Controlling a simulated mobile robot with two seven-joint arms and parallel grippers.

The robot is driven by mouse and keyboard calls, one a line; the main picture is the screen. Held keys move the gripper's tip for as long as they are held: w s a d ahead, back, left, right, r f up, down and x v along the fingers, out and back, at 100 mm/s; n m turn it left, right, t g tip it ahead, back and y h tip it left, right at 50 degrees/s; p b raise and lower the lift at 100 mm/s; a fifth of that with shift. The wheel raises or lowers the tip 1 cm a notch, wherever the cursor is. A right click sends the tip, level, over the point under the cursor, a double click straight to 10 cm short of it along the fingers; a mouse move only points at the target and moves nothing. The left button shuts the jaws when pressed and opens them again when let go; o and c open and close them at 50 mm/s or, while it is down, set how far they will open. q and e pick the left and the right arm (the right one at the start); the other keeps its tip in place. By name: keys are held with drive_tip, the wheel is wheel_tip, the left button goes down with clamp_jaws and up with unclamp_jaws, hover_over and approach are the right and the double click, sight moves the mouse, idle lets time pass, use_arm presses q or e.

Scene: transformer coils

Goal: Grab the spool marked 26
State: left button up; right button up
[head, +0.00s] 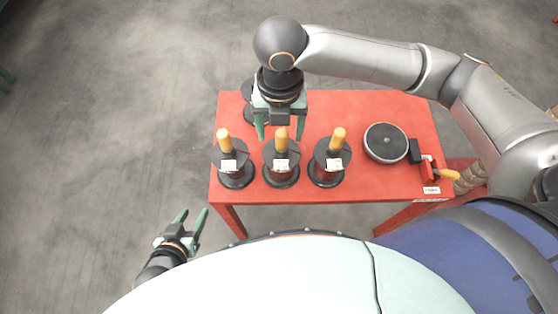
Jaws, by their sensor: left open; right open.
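Three dark spools with yellow handles and white labels stand in a row on the red table (385,187): a left spool (236,172), a middle spool (281,173) and a right spool (327,172). The label numbers are too small to read, so I cannot tell which one is marked 26. Another dark object, perhaps a spool (249,113), is mostly hidden behind my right gripper (281,131). That gripper is open, pointing down, with its fingers either side of the middle spool's handle top in the picture; contact cannot be told. My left gripper (192,214) is open and empty, left of the table.
A round dark disc with a silver rim (386,142) lies on the table's right part. A red and black device with a yellow handle (428,168) sits at the right edge. The table surface between the right spool and the disc is narrow. Open grey floor lies left.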

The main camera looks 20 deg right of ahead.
sight(280, 139)
wheel_tip(280, 139, down, 3)
drive_tip(key=shift+f, duration=0.1)
drive_tip(key=f, duration=0.1)
drive_tip(key=f+b, duration=0.1)
drive_tip(key=f, duration=0.1)
drive_tip(key=w+f+b, duration=0.1)
drive_tip(key=shift+d+f, duration=0.3)
drive_tip(key=shift+d, duration=0.1)
drive_tip(key=shift+f, duration=0.25)
drive_tip(key=shift+c, duration=0.6)
clamp_jaws()
drive_tip(key=shift+r, duration=0.1)
